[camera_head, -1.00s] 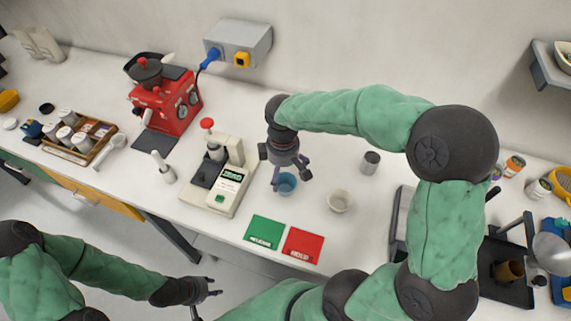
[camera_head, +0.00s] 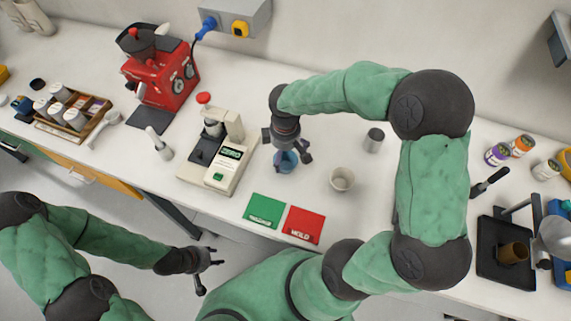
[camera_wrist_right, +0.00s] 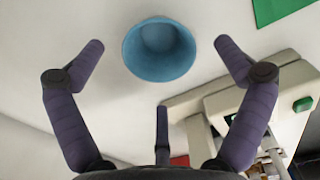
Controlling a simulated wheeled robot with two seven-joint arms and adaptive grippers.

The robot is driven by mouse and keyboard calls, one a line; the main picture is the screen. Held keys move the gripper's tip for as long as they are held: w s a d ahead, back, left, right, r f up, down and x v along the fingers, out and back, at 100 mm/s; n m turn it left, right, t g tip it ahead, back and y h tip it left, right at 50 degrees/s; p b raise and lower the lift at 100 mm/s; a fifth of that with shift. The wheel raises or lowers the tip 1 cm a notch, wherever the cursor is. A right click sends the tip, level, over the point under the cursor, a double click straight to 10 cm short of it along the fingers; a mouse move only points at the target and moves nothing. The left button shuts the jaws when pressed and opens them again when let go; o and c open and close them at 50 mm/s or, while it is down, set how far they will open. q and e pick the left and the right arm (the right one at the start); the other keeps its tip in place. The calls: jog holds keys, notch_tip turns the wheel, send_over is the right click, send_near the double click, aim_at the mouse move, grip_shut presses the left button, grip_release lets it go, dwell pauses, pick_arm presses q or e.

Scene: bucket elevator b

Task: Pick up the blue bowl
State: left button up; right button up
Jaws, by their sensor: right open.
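The blue bowl (camera_head: 287,162) stands upright on the white counter, partly hidden by my right gripper in the head view. In the right wrist view the bowl (camera_wrist_right: 159,49) is empty and sits just beyond and between the spread fingers. My right gripper (camera_head: 289,152) is open and empty, close above the bowl; its fingers (camera_wrist_right: 160,55) do not touch the bowl in the wrist view. My left gripper (camera_head: 208,268) is off the front of the counter, low at the left, with its fingers spread and nothing in them.
A scale-like machine (camera_head: 219,157) stands left of the bowl. A pale cup (camera_head: 342,179) and a grey canister (camera_head: 373,140) stand to the right. A green card (camera_head: 264,211) and a red card (camera_head: 303,225) lie flat in front. A red machine (camera_head: 160,75) stands back left.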

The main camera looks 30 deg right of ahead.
aim_at(285, 164)
notch_tip(285, 164, down, 3)
jog(key=shift+r, duration=0.1)
jog(key=c, duration=1.3)
jog(key=shift+o, duration=0.2)
jog(key=shift+r, duration=0.1)
